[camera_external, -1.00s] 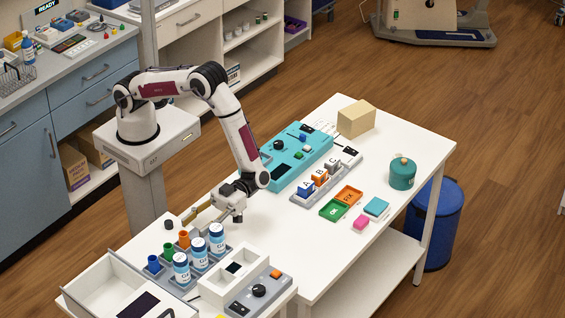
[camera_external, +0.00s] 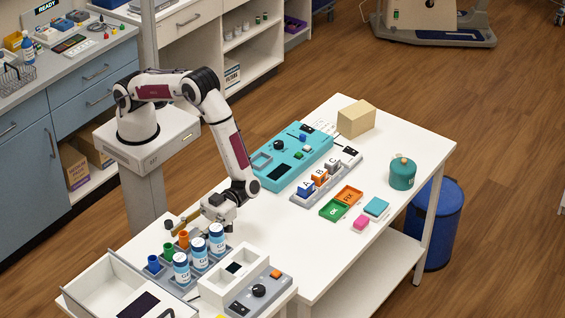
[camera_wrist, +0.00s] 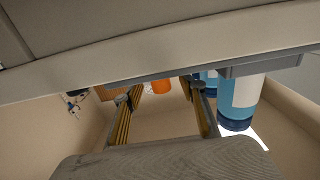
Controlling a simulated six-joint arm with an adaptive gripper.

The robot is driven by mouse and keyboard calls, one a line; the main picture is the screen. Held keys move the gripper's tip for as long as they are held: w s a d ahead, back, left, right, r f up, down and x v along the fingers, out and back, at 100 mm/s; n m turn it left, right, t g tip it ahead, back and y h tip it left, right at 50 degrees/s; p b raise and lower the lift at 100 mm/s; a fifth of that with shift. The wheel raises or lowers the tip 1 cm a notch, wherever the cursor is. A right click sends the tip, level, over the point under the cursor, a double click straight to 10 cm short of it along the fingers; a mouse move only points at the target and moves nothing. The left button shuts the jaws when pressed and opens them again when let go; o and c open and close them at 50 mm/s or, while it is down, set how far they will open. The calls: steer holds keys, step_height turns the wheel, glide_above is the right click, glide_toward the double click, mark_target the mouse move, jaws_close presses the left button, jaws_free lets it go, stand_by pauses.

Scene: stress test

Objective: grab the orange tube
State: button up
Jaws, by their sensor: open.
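The orange tube (camera_external: 184,237) stands in the grey rack on the table, beside a green tube (camera_external: 169,249) and a blue tube (camera_external: 153,263). In the wrist view the orange tube (camera_wrist: 161,87) shows partly, between the two finger ends and a little beyond them. My gripper (camera_external: 184,226) is low over the table, just behind the rack. Its fingers point left in the external view. In the wrist view my gripper (camera_wrist: 160,95) is open, with a clear gap between the fingers and nothing held. Whether the fingers touch the tube cannot be told.
Several white bottles with blue caps (camera_external: 199,253) stand in the rack close to the tubes; one bottle (camera_wrist: 238,98) shows right of the fingers. A white open tray (camera_external: 112,268) and a white box (camera_external: 215,293) flank the rack.

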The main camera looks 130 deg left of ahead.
steer(key=c, duration=1)
steer(key=shift+r, duration=0.15)
step_height(320, 180, up, 10)
stand_by(0.3)
